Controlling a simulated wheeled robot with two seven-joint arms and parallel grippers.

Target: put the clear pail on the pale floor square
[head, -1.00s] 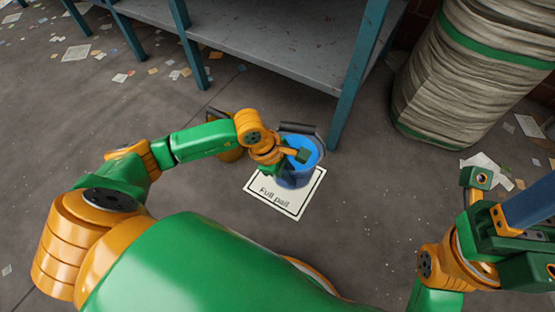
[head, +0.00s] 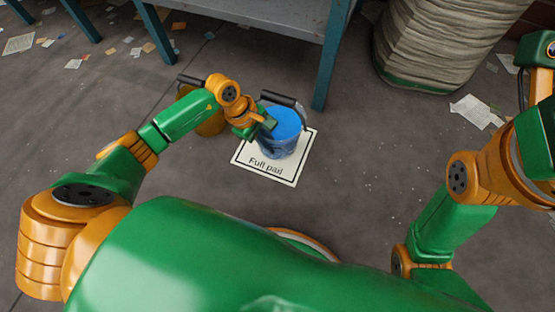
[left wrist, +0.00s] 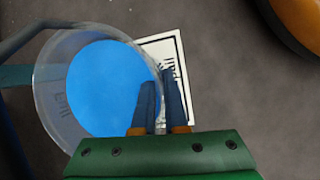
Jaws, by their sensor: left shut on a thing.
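The clear pail (head: 278,145) shows bright blue contents and a dark handle grip at its back. It looks upright. In the head view it covers the back part of the pale floor square (head: 263,163), which reads "Full pail". I cannot tell whether its base touches the square. My left gripper (head: 266,124) is shut on the pail's near left rim. In the left wrist view, the fingers (left wrist: 162,105) pinch the wall of the pail (left wrist: 45,75), and part of the square (left wrist: 182,45) shows beyond. My right arm is at the right; its fingers are out of view.
A yellow pail (head: 211,124) with a dark handle stands left of the clear pail, partly behind my left arm. A grey shelf (head: 265,14) with blue legs (head: 333,55) is behind. A paper bale (head: 430,45) stands at the back right. The floor right of the square is clear.

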